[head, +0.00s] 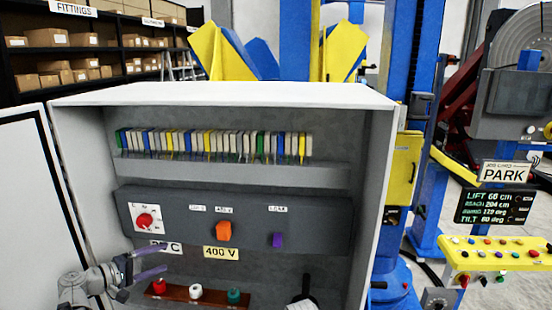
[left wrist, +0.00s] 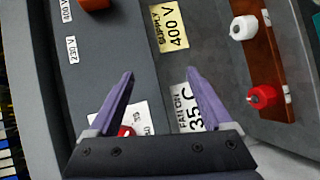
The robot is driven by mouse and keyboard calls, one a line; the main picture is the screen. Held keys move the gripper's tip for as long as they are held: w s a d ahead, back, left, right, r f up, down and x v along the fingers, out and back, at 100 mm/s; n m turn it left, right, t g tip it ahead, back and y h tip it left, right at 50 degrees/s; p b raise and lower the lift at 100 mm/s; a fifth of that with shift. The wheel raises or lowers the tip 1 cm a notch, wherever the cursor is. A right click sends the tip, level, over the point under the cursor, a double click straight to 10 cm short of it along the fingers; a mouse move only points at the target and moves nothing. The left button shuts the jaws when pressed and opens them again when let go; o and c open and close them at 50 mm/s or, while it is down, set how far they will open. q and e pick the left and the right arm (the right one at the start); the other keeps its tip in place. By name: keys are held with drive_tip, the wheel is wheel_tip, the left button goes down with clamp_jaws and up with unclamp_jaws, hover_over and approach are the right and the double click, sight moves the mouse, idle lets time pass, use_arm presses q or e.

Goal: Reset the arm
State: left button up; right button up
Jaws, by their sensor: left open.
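An open grey cabinet (head: 380,180) holds a dark panel (head: 335,225) with a red rotary knob (head: 145,221), an orange switch (head: 223,231) and a purple switch (head: 277,240). A yellow 400 V label (head: 221,253) sits below. My left gripper (head: 166,256) is open and empty in front of the panel's lower left, near the white label ending in C. In the left wrist view its purple fingers (left wrist: 161,73) are apart; the red rotary knob (left wrist: 125,131) is partly hidden behind one finger. The large arm's display (head: 495,206) and PARK sign (head: 505,173) stand at right.
A brown rail (head: 180,294) below the panel carries red, white and teal knobs. A yellow console (head: 500,252) with several buttons stands at right. The cabinet door (head: 25,200) is open at left. A black handle-like part (head: 306,287) shows at the cabinet's bottom. Shelves (head: 90,60) stand behind.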

use_arm(q)
drive_tip(key=s+d+f+m+g+y+b, duration=0.1)
drive_tip(key=s+d+f+m+g+b, duration=0.35)
drive_tip(key=d+f, duration=0.65)
drive_tip(key=s+d+f+m+g+y+b, duration=0.1)
drive_tip(key=s+d+f+m+g+b, duration=0.3)
drive_tip(key=d+f, duration=0.75)
drive_tip(key=s+d+f+m+g+y+b, duration=0.4)
drive_tip(key=s+d+f+y+b, duration=0.3)
drive_tip(key=s+f, duration=0.4)
drive_tip(key=shift+s+d+f+m+y, duration=0.25)
drive_tip(key=shift+s+d+m+y, duration=0.3)
drive_tip(key=shift+s+y, duration=0.35)
use_arm(e)
wheel_tip(320, 180, down, 17)
use_arm(q)
drive_tip(key=shift+w, duration=0.15)
